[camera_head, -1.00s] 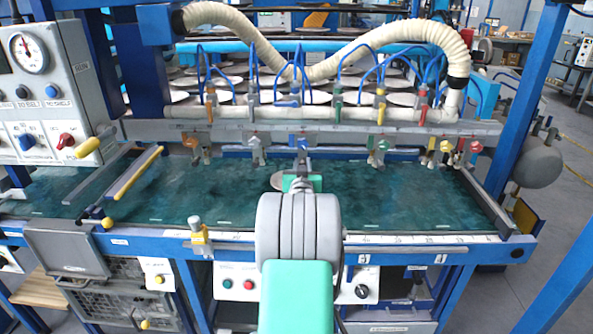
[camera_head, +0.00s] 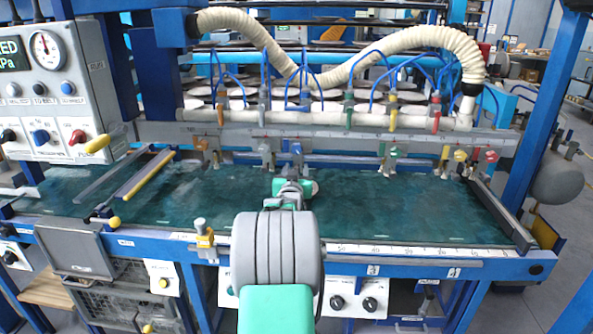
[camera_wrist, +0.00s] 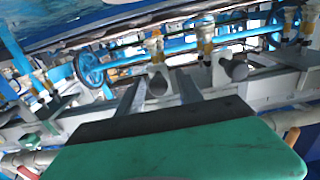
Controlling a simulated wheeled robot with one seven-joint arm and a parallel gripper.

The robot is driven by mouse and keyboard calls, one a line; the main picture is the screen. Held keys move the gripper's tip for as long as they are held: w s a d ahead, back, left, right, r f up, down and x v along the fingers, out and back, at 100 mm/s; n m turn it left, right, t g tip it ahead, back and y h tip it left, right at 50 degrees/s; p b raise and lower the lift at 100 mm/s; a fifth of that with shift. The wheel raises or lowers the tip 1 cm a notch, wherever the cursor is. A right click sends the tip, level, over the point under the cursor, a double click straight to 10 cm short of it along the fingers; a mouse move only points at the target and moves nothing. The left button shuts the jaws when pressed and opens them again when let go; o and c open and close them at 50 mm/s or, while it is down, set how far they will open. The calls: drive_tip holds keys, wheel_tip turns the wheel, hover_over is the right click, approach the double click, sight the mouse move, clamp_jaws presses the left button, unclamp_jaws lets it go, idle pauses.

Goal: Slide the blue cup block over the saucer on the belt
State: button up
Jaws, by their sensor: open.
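The blue cup block (camera_head: 296,148) hangs on the grey rail over the belt (camera_head: 400,205), between a grey block and a green block. My gripper (camera_head: 292,166) is just below it at the rail.
An orange block (camera_head: 203,148) and the grey block (camera_head: 266,150) are left of the blue one. The green block (camera_head: 386,152), yellow blocks and a red block (camera_head: 489,156) are to its right. A yellow-handled bar (camera_head: 145,175) crosses the belt at left.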

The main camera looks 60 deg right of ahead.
drive_tip(key=v, duration=0.8)
drive_tip(key=shift+b, duration=0.35)
drive_tip(key=shift+w, duration=0.1)
